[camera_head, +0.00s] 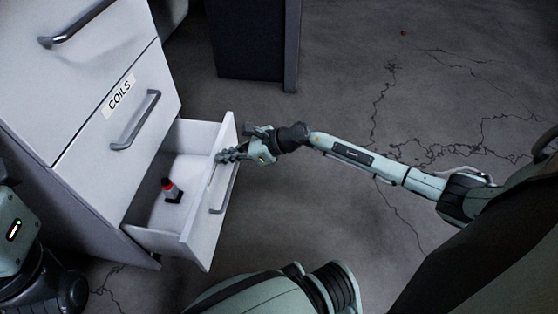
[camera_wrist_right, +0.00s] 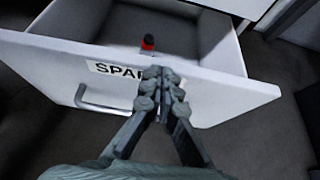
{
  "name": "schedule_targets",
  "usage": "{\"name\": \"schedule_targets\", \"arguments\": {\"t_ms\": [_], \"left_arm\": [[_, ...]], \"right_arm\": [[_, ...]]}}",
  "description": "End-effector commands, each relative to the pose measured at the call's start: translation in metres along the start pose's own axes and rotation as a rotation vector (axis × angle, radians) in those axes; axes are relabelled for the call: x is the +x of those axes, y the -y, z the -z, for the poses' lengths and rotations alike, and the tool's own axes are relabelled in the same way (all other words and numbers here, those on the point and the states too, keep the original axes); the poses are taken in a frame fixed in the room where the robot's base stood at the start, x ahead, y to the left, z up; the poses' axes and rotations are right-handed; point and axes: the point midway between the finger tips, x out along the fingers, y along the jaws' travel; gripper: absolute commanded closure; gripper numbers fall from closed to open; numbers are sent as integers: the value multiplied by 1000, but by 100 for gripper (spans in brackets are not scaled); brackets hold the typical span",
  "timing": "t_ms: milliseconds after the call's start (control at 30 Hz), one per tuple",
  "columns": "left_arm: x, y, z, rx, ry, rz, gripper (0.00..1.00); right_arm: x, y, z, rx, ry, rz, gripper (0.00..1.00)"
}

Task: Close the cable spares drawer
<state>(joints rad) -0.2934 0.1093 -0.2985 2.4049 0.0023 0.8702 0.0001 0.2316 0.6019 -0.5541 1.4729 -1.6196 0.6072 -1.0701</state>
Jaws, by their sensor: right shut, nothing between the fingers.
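The open bottom drawer (camera_head: 207,220) of a white cabinet sticks out toward the right in the head view. In the right wrist view its front (camera_wrist_right: 222,97) carries a label that begins "SPA", partly covered by my fingers, and a grey bar handle (camera_wrist_right: 100,104). A small red and dark object (camera_head: 171,190) stands inside the drawer and also shows in the right wrist view (camera_wrist_right: 148,41). My right gripper (camera_head: 228,155) is shut and empty, at the upper part of the drawer front beside the handle; whether it touches is unclear. My left gripper is not in view.
Above the open drawer, a drawer labelled COILS (camera_head: 119,95) and a top drawer (camera_head: 75,40) are shut. A dark cabinet (camera_head: 250,40) stands at the back. The cracked grey floor (camera_head: 330,85) right of the drawer is mostly clear.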

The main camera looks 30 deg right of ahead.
Motion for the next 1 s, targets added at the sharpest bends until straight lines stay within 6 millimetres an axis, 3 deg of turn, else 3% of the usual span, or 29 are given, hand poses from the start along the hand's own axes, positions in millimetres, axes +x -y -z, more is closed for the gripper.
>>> {"name": "schedule_targets", "arguments": {"t_ms": [200,500,700,1000], "left_arm": [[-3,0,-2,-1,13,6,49],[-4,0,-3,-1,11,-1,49],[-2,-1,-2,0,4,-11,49],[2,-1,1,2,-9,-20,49]], "right_arm": [[50,0,-30,-1,2,-1,100],[94,0,-53,0,0,0,100],[106,0,-60,1,-1,0,100],[109,0,-62,1,0,1,100]]}}
